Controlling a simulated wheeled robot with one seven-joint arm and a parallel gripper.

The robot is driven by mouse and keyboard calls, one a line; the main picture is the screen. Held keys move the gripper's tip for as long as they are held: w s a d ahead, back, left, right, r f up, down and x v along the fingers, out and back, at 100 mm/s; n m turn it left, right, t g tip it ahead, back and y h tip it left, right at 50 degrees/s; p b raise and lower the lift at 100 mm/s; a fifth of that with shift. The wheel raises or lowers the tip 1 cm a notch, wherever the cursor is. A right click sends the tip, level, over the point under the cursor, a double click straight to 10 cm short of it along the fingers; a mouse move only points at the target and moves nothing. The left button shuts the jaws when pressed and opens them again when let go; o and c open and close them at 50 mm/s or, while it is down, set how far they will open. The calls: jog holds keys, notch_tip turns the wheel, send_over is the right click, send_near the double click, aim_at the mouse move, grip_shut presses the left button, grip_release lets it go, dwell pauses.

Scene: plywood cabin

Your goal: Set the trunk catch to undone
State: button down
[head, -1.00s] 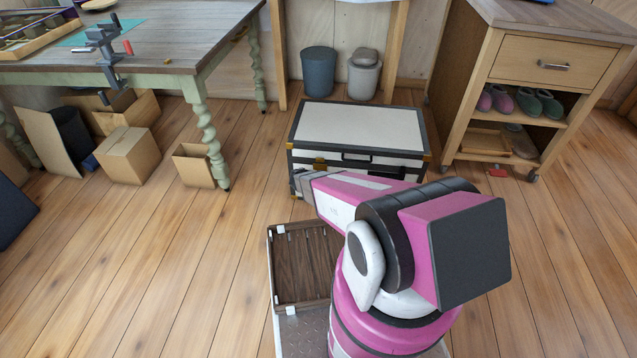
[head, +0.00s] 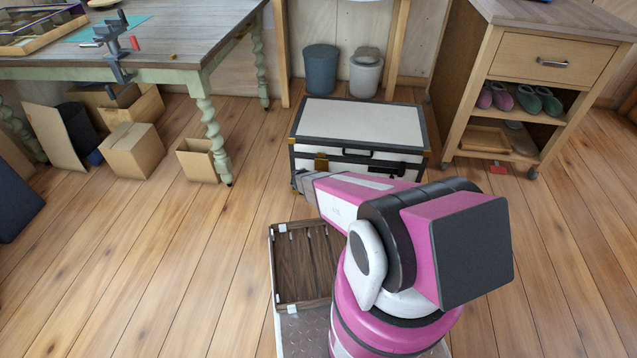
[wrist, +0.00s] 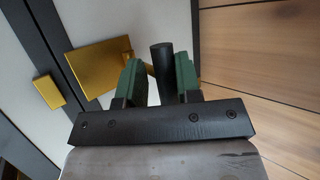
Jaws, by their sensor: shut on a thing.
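The trunk (head: 362,122), white with black edging and brass corners, stands shut on the floor ahead in the head view. Its brass catch (head: 321,162) is on the front, left of the black handle (head: 358,154). In the wrist view, the brass catch plate (wrist: 99,66) lies just beyond and left of my fingers. A dark cylindrical grip (wrist: 162,68), with a brass arm running to it, stands between the green finger pads. My gripper (wrist: 160,80) is shut on this catch grip. My arm hides the fingers in the head view. The catch's exact setting is unclear.
A shelf cabinet (head: 540,62) with shoes stands right of the trunk. A workbench (head: 150,50) is at left, with cardboard boxes (head: 131,148) beneath it. Two bins (head: 321,70) stand behind the trunk.

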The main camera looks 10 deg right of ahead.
jog(key=shift+w+f, duration=0.15)
jog(key=shift+f, duration=0.7)
jog(key=c, duration=1)
grip_release()
jog(key=shift+d, duration=0.1)
jog(key=shift+r, duration=0.1)
jog(key=shift+r, duration=0.15)
jog(key=v, duration=1.1)
jog(key=shift+r, duration=0.1)
jog(key=shift+w, duration=0.1)
